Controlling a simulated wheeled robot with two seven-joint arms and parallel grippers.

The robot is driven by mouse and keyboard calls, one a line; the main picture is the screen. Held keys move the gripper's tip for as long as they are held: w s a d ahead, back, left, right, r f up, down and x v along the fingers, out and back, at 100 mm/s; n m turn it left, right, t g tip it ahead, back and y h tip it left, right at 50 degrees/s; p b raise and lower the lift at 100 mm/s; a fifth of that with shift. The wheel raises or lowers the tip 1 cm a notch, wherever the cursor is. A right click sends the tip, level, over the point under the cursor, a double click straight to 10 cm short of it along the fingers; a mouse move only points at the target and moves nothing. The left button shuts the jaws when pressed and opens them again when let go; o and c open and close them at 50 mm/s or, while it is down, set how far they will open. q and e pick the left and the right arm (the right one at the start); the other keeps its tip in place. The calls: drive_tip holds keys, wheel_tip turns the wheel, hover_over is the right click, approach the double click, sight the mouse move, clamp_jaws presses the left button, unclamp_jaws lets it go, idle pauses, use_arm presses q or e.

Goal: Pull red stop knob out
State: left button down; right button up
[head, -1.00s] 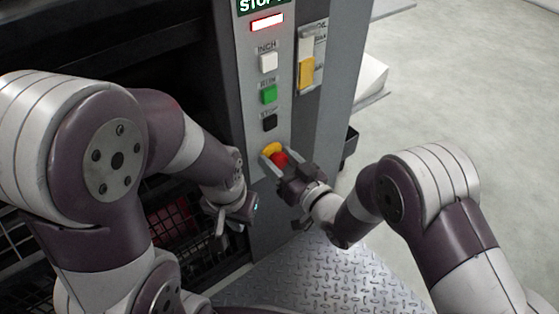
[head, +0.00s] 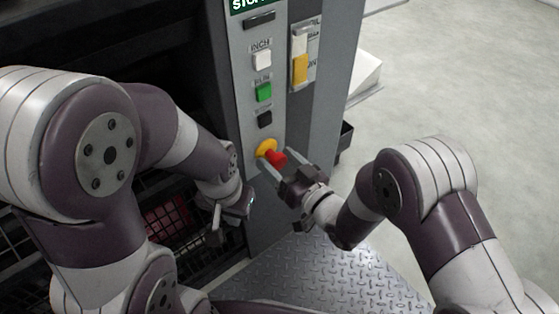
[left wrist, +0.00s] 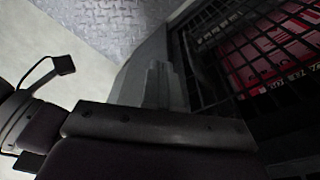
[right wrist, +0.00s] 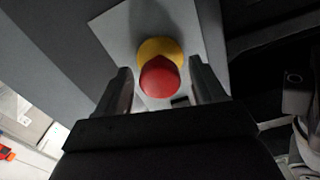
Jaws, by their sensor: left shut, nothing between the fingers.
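The red stop knob (head: 276,157) stands out from its yellow collar (head: 265,147) on the grey control panel, with a red stem part showing. In the right wrist view the knob (right wrist: 160,78) is in front of the yellow collar (right wrist: 158,48), between my fingers. My right gripper (head: 277,164) is open at the knob, one finger on each side, with gaps visible in the right wrist view (right wrist: 161,72). My left gripper (head: 216,231) is shut and empty, low beside the panel. Its closed fingers show in the left wrist view (left wrist: 160,82).
Above the knob are a black button (head: 265,118), a green button (head: 264,92), a white button (head: 262,60) and a dark indicator (head: 259,20). A yellow switch (head: 300,69) is to their right. A black mesh guard (left wrist: 245,50) is near my left gripper. Treadplate floor (head: 330,275) lies below.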

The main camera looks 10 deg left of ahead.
drive_tip(key=p+v, duration=0.4)
drive_tip(key=v, duration=0.8)
drive_tip(key=shift+s+d, duration=0.25)
drive_tip(key=shift+s, duration=0.05)
